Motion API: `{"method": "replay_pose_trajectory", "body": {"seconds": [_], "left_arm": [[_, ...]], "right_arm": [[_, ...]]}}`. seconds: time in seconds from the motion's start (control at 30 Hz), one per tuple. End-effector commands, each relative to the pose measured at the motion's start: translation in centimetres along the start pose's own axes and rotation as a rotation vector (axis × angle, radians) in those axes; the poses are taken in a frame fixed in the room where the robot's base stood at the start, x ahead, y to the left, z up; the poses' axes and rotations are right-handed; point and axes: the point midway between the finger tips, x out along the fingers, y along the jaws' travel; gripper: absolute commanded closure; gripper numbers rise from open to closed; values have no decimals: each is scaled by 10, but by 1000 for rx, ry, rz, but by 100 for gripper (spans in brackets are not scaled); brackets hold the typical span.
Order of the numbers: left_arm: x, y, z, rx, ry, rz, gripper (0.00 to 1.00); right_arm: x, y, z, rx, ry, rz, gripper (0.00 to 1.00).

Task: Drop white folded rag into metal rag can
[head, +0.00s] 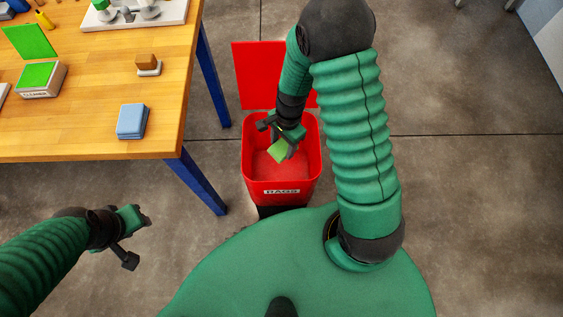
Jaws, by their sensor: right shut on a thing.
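The rag can (281,185) is a red bin with a "RAGS" label on its front; its red lid (258,75) stands open behind it. My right gripper (280,138) is over the can's mouth, shut on a small light green folded cloth (278,151). The cloth looks green, not white. It shows against the can's inside; its exact height is hard to tell. My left gripper (137,238) is open and empty, low at the left beside the table. I cannot make out a clearly white folded rag.
A wooden table (80,140) with blue legs fills the upper left. On it are a blue folded cloth (132,120), a brown block (147,61) on a pale base, and a labelled box (41,80) with green contents. The concrete floor right of the can is clear.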

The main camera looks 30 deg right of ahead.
Motion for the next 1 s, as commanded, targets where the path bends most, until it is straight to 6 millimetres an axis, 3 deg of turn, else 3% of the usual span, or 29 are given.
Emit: {"method": "replay_pose_trajectory", "body": {"seconds": [0.17, 0.2, 0.37, 0.67, 0.77, 0.87, 1.0], "left_arm": [[-1, 0, 0, 0, 0, 0, 64], [-1, 0, 0, 0, 1, 0, 64], [-1, 0, 0, 0, 1, 0, 64], [-2, 0, 0, 0, 0, 0, 64], [-5, 0, -1, 0, 0, 0, 64], [-13, 0, -3, 0, 0, 0, 64], [-27, 0, -6, 0, 0, 0, 64]], "right_arm": [[-1, 0, 0, 0, 0, 0, 84], [-1, 0, 0, 0, 0, 0, 44], [-1, 0, 0, -1, 0, 0, 23], [-2, 0, 0, -1, 0, 0, 21], [-10, -1, 0, -1, 2, -2, 21], [-30, -1, 0, -2, 3, -4, 21], [-72, -2, 1, -3, 3, -6, 21]]}}
